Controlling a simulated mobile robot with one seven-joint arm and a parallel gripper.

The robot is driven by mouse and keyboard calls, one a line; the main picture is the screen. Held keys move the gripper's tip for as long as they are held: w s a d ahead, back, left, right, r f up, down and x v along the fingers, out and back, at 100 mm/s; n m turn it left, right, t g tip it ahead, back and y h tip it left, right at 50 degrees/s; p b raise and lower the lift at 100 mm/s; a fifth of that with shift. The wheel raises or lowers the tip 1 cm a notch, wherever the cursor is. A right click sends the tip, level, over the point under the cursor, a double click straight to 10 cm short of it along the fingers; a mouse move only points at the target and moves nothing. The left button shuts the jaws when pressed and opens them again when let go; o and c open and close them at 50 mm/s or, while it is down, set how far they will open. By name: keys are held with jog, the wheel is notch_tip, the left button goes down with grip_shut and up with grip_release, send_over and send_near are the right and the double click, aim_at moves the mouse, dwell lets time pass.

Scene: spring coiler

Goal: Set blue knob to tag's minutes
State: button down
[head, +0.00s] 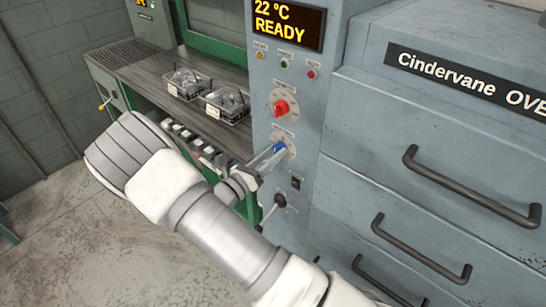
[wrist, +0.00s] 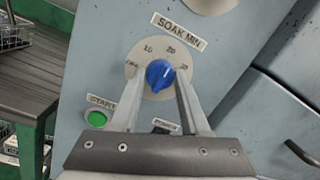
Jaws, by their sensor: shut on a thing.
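The blue knob (wrist: 159,73) sits on a round dial marked 10, 20 and 30 under the label SOAK MIN (wrist: 178,31). Its white pointer line leans up and right, roughly toward the 20. My gripper (wrist: 160,86) has one finger on each side of the knob and is shut on it. In the head view the blue knob (head: 280,147) is partly covered by my fingers. Small white tags show on the front of the left wire basket (head: 188,80) and the right wire basket (head: 230,102), too small to read.
A red knob (head: 281,108) is above, under a display (head: 289,24) reading 22 °C READY. A green START button (wrist: 97,118) is below left of the dial. A black switch (head: 296,183) is below. Oven drawers with bar handles (head: 470,190) stand to the right; the bench (head: 135,60) is left.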

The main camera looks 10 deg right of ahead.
jog(key=m+g+b, duration=0.1)
jog(key=m+b, duration=0.1)
jog(key=m, duration=0.3)
jog(key=m+b, duration=0.1)
jog(key=m, duration=0.4)
jog(key=shift+a+g+b, duration=0.1)
jog(key=shift+g+b, duration=0.3)
jog(key=shift+r+m, duration=0.1)
jog(key=shift+m, duration=0.2)
jog(key=shift+c, duration=2)
grip_release()
jog(key=v, duration=1.7)
jog(key=shift+a+f, duration=0.2)
